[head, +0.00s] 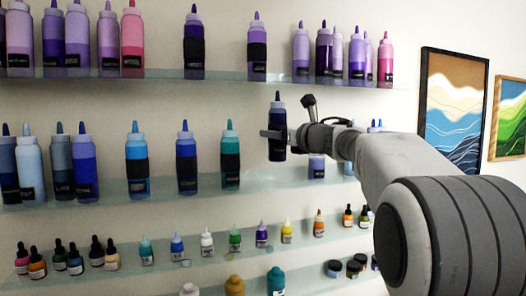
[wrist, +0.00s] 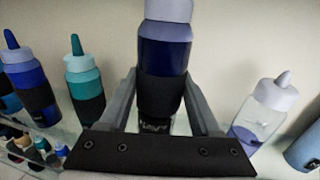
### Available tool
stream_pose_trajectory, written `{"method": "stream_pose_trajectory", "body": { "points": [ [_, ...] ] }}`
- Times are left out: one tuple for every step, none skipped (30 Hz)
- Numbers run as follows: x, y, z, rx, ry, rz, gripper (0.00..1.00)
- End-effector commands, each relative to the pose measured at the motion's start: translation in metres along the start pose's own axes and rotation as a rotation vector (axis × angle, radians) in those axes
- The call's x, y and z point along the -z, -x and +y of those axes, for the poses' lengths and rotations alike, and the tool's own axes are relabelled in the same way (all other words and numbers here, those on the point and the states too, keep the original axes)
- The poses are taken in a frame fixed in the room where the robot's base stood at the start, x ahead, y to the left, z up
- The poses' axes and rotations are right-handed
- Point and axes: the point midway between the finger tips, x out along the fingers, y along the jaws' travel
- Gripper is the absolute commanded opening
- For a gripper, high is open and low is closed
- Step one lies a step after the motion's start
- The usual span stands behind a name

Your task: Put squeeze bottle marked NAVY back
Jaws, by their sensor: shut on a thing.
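A dark navy squeeze bottle (head: 278,112) with a black band is held upright at the middle shelf (head: 262,181).
A teal bottle (head: 230,150) and a blue bottle (head: 186,160) stand to the left on the same shelf. A nearly clear bottle (wrist: 263,108) stands to the right, with a gap between. The upper shelf (head: 220,76) holds purple bottles; small bottles stand below.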

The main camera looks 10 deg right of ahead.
Motion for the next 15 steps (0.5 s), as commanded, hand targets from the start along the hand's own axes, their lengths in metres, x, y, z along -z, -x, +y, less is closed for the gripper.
{"method": "stream_pose_trajectory", "body": {
  "points": [
    [-0.004, -0.012, -0.002, -0.002, -0.001, 0.001, 0.1],
    [-0.004, -0.017, -0.003, -0.002, 0.0, 0.001, 0.1],
    [-0.004, -0.025, -0.004, -0.002, -0.001, 0.0, 0.1],
    [-0.004, -0.029, -0.005, -0.002, -0.001, 0.0, 0.1],
    [-0.003, -0.034, -0.006, -0.002, -0.001, 0.0, 0.1],
    [0.011, -0.032, -0.006, -0.001, -0.005, 0.0, 0.1],
    [0.017, -0.031, -0.006, 0.0, -0.005, 0.001, 0.1],
    [0.021, -0.031, -0.006, 0.0, -0.003, 0.0, 0.1],
    [0.025, -0.031, -0.006, 0.0, -0.003, 0.0, 0.1],
    [0.027, -0.031, -0.006, 0.0, -0.003, -0.001, 0.1],
    [0.028, -0.031, -0.006, -0.001, -0.002, -0.001, 0.1],
    [0.031, -0.031, -0.006, -0.001, -0.001, -0.001, 0.1],
    [0.033, -0.031, -0.006, -0.001, -0.002, -0.001, 0.1],
    [0.037, -0.031, -0.005, -0.001, -0.003, 0.0, 0.1],
    [0.042, -0.031, -0.005, -0.001, -0.003, 0.0, 0.1]
  ]
}}
